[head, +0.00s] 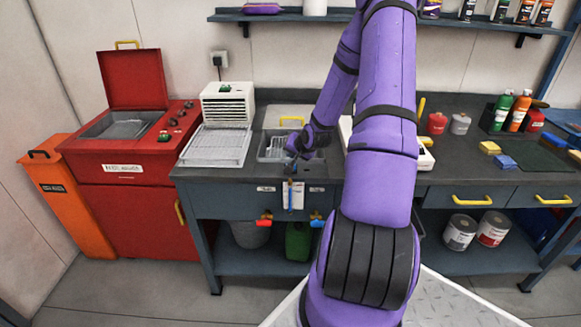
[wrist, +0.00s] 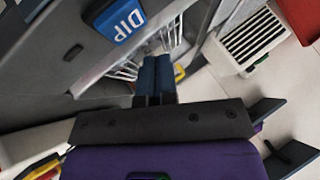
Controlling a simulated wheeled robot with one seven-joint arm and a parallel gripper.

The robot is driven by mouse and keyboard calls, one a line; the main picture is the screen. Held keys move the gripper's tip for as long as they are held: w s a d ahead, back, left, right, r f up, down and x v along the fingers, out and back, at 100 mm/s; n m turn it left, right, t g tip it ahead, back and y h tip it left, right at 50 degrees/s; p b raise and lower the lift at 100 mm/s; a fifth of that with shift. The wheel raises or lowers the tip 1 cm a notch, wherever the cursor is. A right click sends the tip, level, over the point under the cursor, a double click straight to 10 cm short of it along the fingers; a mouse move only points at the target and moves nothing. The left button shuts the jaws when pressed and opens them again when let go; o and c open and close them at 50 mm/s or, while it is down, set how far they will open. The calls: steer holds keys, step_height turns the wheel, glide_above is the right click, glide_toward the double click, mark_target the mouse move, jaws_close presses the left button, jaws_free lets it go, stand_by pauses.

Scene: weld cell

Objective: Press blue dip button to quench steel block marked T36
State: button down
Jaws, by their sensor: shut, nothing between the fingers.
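The blue DIP button (wrist: 119,21) shows at the upper left in the wrist view, set on a dark surface with white letters. My gripper (wrist: 156,60) is shut and empty, its blue fingers side by side, just below and right of the button and apart from it in the picture. In the head view my gripper (head: 291,165) is over the bench's front part, by the near edge of the sunken tank (head: 272,148). A wire rack (wrist: 172,36) shows in the tank in the wrist view. I cannot make out a steel block marked T36.
A red parts washer (head: 124,172) with its lid up stands left of the bench. A white vented unit (head: 228,103) and a tray (head: 216,147) sit left of the tank. Red and blue taps (head: 264,222) are below the bench front. Bottles (head: 519,110) stand at the right.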

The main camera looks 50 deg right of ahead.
steer(key=shift+f, duration=0.9)
steer(key=shift+f, duration=0.15)
stand_by(1.4)
steer(key=shift+f, duration=0.25)
